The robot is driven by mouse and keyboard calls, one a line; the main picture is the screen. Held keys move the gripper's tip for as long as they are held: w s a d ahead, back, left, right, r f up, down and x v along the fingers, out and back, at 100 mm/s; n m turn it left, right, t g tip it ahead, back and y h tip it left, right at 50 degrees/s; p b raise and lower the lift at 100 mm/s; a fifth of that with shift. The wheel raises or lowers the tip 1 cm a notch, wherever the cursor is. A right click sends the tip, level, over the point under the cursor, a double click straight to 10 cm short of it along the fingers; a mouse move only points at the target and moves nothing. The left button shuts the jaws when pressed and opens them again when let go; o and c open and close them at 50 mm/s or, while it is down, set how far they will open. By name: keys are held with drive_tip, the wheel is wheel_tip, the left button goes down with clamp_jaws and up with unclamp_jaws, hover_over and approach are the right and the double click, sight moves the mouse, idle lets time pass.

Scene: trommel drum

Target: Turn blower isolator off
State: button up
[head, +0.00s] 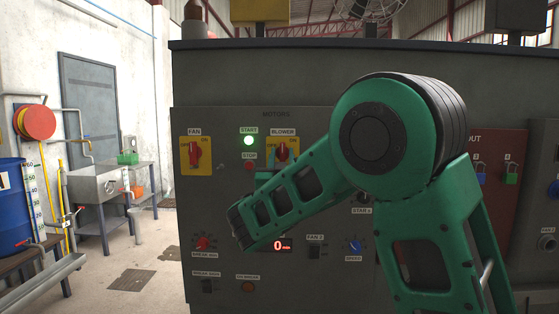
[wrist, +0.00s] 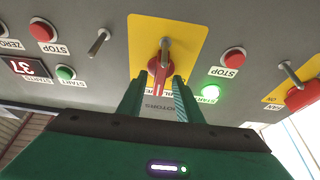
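The blower isolator is a red rotary handle on a yellow plate. It shows in the head view (head: 282,153), partly hidden by my green arm, and near the middle of the wrist view (wrist: 158,70), where the panel appears upside down. In the wrist view my gripper (wrist: 158,85) is open, with one finger on each side of the red handle. Gaps seem to show between fingers and handle; I cannot tell if either touches. The fingers partly hide the BLOWER label. My gripper's fingers cannot be made out in the head view.
A lit green start button (wrist: 210,93) and a red stop button (wrist: 233,58) sit beside the yellow plate. The fan isolator (head: 195,154) is left of the blower on the grey panel. A toggle switch (wrist: 98,43) stands on the other side. A blue barrel (head: 12,205) is far left.

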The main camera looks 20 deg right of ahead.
clamp_jaws()
drive_tip(key=shift+n, duration=0.3)
drive_tip(key=n+y, duration=0.2)
drive_tip(key=n, duration=0.2)
drive_tip(key=n+y, duration=0.2)
drive_tip(key=n, duration=0.2)
drive_tip(key=shift+d+r+y, duration=0.1)
drive_tip(key=shift+y, duration=0.3)
drive_tip(key=n+y, duration=0.1)
drive_tip(key=n, duration=0.1)
drive_tip(key=n+y, duration=0.1)
drive_tip(key=n, duration=0.2)
drive_tip(key=shift+g, duration=0.3)
drive_tip(key=n+g+y, duration=0.1)
drive_tip(key=n, duration=0.3)
drive_tip(key=shift+a+f+n+g+y, duration=0.15)
drive_tip(key=shift+n+g, duration=0.3)
drive_tip(key=shift+n, duration=0.75)
drive_tip(key=shift+a+f+n+g+y, duration=0.1)
drive_tip(key=shift+n+g+y, duration=0.25)
drive_tip(key=shift+n, duration=0.85)
